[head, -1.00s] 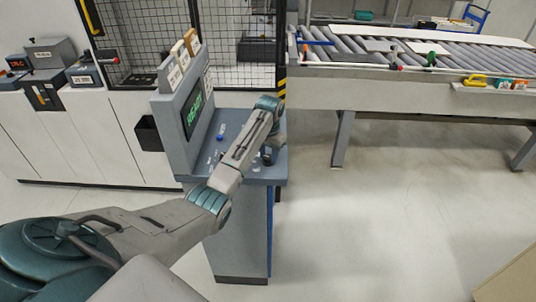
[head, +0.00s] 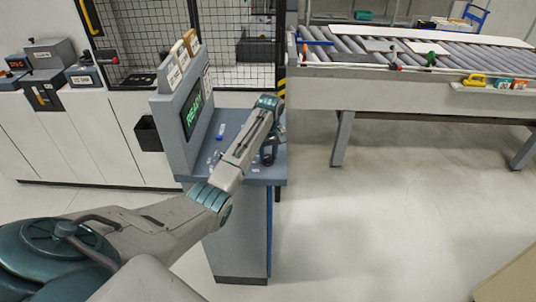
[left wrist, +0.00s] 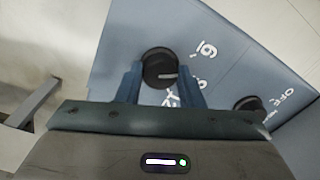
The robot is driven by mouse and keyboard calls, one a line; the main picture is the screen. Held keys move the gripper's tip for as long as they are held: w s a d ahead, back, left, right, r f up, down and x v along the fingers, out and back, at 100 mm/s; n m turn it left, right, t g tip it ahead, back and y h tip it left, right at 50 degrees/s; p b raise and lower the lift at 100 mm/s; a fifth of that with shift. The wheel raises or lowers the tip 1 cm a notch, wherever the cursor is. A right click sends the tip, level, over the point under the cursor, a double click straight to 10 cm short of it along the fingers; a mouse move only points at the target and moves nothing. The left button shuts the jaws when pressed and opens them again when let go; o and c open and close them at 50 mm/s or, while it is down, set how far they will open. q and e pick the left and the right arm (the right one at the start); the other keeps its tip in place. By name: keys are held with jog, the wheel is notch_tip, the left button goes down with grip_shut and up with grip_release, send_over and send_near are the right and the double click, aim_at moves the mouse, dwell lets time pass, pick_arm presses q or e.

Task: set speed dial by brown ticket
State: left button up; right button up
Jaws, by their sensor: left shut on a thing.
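The speed dial is a round black knob (left wrist: 158,60) with a white pointer line, on the blue-grey console panel. In the left wrist view the line points roughly right, near printed white marks, one like a 6. My left gripper (left wrist: 161,75) has a finger on each side of the knob and is shut on it. In the head view my left gripper (head: 268,156) is low over the console top (head: 236,125), and the dial is hidden there. A brown ticket (head: 191,41) stands on the console's upper edge behind paler tickets (head: 177,70). My right gripper is not in view.
A second black knob (left wrist: 250,104) sits beside the dial, near the word OFF. The console screen (head: 193,115) shows green text. A roller conveyor (head: 420,55) stands at the right, a mesh guard (head: 150,40) behind.

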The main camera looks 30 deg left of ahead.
pick_arm(q)
jog(key=shift+n, duration=1.3)
jog(key=o, duration=1)
jog(key=shift+f, duration=0.1)
jog(key=shift+a, duration=0.1)
